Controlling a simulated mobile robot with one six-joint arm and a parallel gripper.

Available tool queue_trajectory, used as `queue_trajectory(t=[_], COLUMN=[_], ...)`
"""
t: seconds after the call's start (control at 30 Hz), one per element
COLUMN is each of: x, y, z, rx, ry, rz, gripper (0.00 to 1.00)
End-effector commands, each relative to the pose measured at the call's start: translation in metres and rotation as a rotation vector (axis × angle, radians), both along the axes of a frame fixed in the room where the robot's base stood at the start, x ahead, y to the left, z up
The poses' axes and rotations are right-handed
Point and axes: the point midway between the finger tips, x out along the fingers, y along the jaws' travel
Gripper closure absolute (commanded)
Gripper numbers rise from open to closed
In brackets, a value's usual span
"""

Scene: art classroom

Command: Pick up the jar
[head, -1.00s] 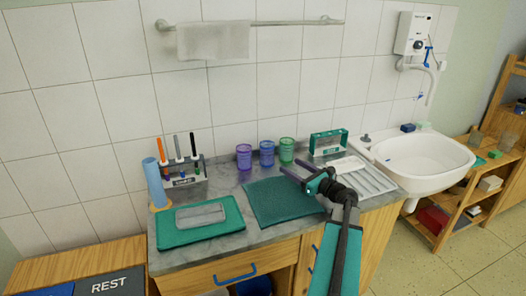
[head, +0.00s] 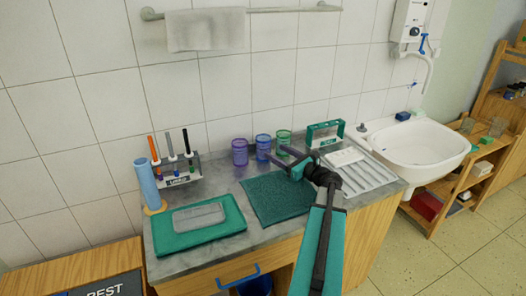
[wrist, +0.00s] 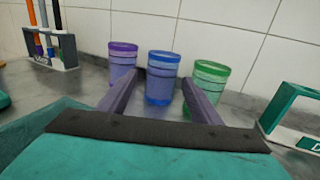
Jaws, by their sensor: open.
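Three translucent jars stand upright in a row near the wall: a purple jar (head: 240,153), a blue jar (head: 263,147) and a green jar (head: 284,141). All three also show in the wrist view: purple (wrist: 122,66), blue (wrist: 160,80) and green (wrist: 209,76). My gripper (head: 276,154) is open and empty, in front of the jars. In the wrist view its fingers (wrist: 163,84) point toward the blue jar, one on either side of its lower part. I cannot tell whether the tips reach it.
A teal mat (head: 272,205) lies below my gripper. A teal tray (head: 168,241) with a grey box, a marker rack (head: 180,181) and a blue cylinder (head: 147,184) are at left. A teal holder (head: 325,142), a drainboard (head: 370,182) and a sink (head: 448,150) are at right.

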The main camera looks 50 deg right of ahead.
Motion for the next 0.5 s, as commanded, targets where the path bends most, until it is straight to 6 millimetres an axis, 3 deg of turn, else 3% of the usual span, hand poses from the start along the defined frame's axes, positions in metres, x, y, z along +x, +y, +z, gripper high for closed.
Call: queue_trajectory(t=[0.5], x=[0.063], y=[-0.007], z=[0.001], rx=[0.0], ry=[-0.001], rz=[-0.003], gripper=[0.42])
